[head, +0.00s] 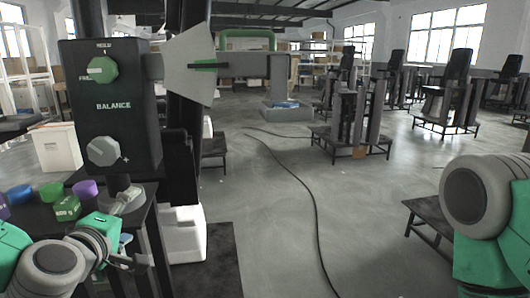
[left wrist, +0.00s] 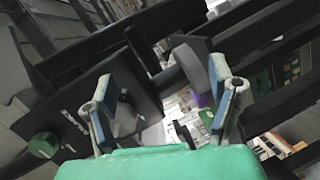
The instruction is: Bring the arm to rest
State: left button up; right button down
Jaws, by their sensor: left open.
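My left arm comes in at the lower left of the head view, green and grey. My left gripper (head: 128,200) is beside the black column box, above the dark table. In the left wrist view, the left gripper (left wrist: 166,100) has its two blue-padded fingers spread apart, with nothing held between them. The black box (head: 112,125) is marked BALANCE and carries a green knob (head: 102,69) and a grey knob (head: 104,151). The green knob (left wrist: 43,145) seems to show at the left of the wrist view. My right arm shows only in part at the right edge; its gripper is out of view.
Purple, blue and green small items, including a green box (head: 67,208), sit on the dark table (head: 150,213) close to my left arm. A white carton (head: 56,147) stands behind them. A black cable (head: 309,195) crosses the otherwise open floor.

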pick_arm(q)
jog(key=s+d+f+m+g+h, duration=0.1)
jog(key=s+d+f+m+g, duration=0.2)
jog(key=f, duration=0.5)
jog(key=s+d+f+m+g+h, duration=0.1)
jog(key=s+d+f+m+g, duration=0.15)
jog(key=s+f, duration=0.35)
jog(key=s+d+f+m+g+h, duration=0.15)
jog(key=s+f+m, duration=0.25)
jog(key=f, duration=0.5)
jog(key=s+a+f+m+g+y, duration=0.1)
jog(key=s+a+f+m+g, duration=0.2)
jog(key=s, duration=0.6)
jog(key=s+a+f+m+g+y, duration=0.1)
jog(key=s+a+f+m+g, duration=0.1)
jog(key=s+f, duration=0.6)
jog(key=s+m+g, duration=0.1)
jog(key=g, duration=0.1)
jog(key=shift+s+a+f+g+y, duration=0.3)
jog(key=shift+s+a+g+y, duration=0.05)
jog(key=shift+a+g, duration=0.05)
jog(key=shift+w+m, duration=0.15)
jog(key=shift+m, duration=0.1)
